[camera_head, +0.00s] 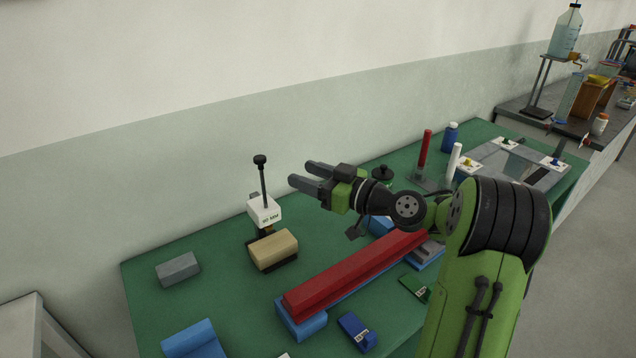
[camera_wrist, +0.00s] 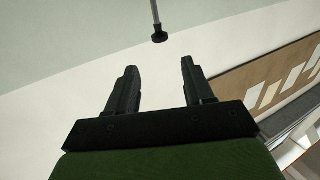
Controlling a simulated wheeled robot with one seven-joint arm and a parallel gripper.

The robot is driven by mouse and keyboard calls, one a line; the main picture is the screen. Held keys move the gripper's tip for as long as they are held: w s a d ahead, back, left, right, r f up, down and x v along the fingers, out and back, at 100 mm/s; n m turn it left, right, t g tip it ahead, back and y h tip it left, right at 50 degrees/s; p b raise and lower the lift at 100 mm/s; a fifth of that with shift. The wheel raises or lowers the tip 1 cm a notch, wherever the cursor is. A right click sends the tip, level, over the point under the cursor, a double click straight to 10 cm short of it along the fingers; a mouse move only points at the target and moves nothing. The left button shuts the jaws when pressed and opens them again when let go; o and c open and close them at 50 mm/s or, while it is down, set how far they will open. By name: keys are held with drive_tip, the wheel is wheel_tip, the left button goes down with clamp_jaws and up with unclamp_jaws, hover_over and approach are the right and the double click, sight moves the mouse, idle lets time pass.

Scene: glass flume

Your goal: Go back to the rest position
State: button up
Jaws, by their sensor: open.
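My gripper (camera_head: 306,179) is open, with nothing between its fingers. In the head view it is raised above the green table (camera_head: 224,256), pointing left, with my green and black arm reaching in from the right. In the wrist view my gripper's two dark fingers (camera_wrist: 155,80) stand apart against a pale wall. A dark knob on a thin rod (camera_wrist: 159,36) shows beyond the fingertips there.
A white block marked 50 MM (camera_head: 264,212) with a black-knobbed rod stands left of my gripper. A wooden block (camera_head: 274,250), a grey block (camera_head: 178,269) and a long red bar (camera_head: 350,272) lie on the table. A red cylinder (camera_head: 425,148) and blue bottle (camera_head: 450,136) stand behind my arm.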

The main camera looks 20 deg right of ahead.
drive_tip(key=v, duration=0.2)
drive_tip(key=shift+s+d, duration=0.15)
drive_tip(key=shift+s, duration=0.05)
drive_tip(key=s+a+f+g+h+p, duration=0.1)
drive_tip(key=s+a+g+h, duration=0.2)
drive_tip(key=a, duration=0.4)
drive_tip(key=s+a+f+g+h+p, duration=0.1)
drive_tip(key=s+a+g, duration=0.3)
drive_tip(key=s+a, duration=0.15)
drive_tip(key=s+d+m+g+h+p, duration=0.1)
drive_tip(key=s+m+h, duration=0.2)
drive_tip(key=s, duration=0.7)
drive_tip(key=s+d+m+g+h, duration=0.1)
drive_tip(key=s+d+m+h, duration=0.1)
drive_tip(key=s, duration=0.8)
drive_tip(key=shift+d+f+m+h+p, duration=0.3)
drive_tip(key=shift+f+m+h+p, duration=0.15)
drive_tip(key=shift+m, duration=0.45)
